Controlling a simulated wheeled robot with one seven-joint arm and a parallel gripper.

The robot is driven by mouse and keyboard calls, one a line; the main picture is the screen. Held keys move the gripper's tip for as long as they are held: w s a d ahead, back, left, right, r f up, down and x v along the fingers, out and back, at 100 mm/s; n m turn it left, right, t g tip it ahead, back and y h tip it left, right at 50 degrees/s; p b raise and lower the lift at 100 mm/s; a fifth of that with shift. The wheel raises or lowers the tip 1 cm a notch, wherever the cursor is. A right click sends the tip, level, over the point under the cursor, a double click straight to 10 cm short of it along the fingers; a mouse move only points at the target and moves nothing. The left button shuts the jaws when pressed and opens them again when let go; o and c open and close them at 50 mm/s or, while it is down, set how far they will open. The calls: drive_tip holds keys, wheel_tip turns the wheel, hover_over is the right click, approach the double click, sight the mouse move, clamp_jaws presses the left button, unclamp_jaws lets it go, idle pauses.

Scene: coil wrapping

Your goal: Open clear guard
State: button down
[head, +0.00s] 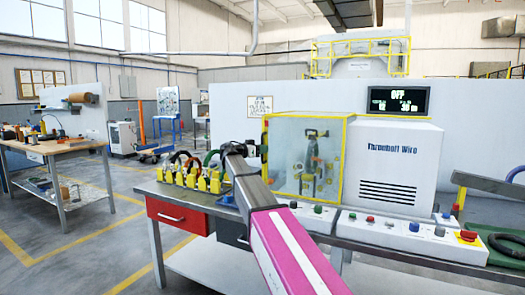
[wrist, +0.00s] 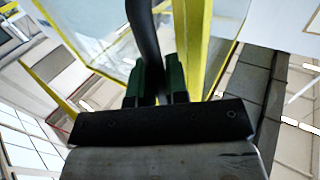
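The clear guard (head: 310,180) is a see-through panel in a yellow frame on the front of the white wrapping machine. It looks closed, with the coil parts visible behind it. A black handle (head: 265,138) stands at its left edge. My gripper (head: 257,148) is at that handle, partly hidden by my arm. In the wrist view, the green fingers of my gripper (wrist: 160,84) stand close on either side of the dark handle bar (wrist: 146,38) and appear shut on it. The yellow frame (wrist: 192,45) is right beside the fingers.
The machine body (head: 390,160) is right of the guard, under a display (head: 398,101) reading OFF. Button boxes (head: 385,228) line the bench front. Yellow holders with coils (head: 190,180) stand left of the guard. Open floor lies to the left.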

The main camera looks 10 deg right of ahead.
drive_tip(key=s+d, duration=1)
drive_tip(key=d, duration=0.4)
drive_tip(key=s+d, duration=1.1)
drive_tip(key=d, duration=0.3)
drive_tip(key=shift+d, duration=0.3)
drive_tip(key=c, duration=1.4)
unclamp_jaws()
drive_tip(key=v, duration=1)
drive_tip(key=shift+s+a, duration=0.15)
drive_tip(key=shift+a, duration=0.2)
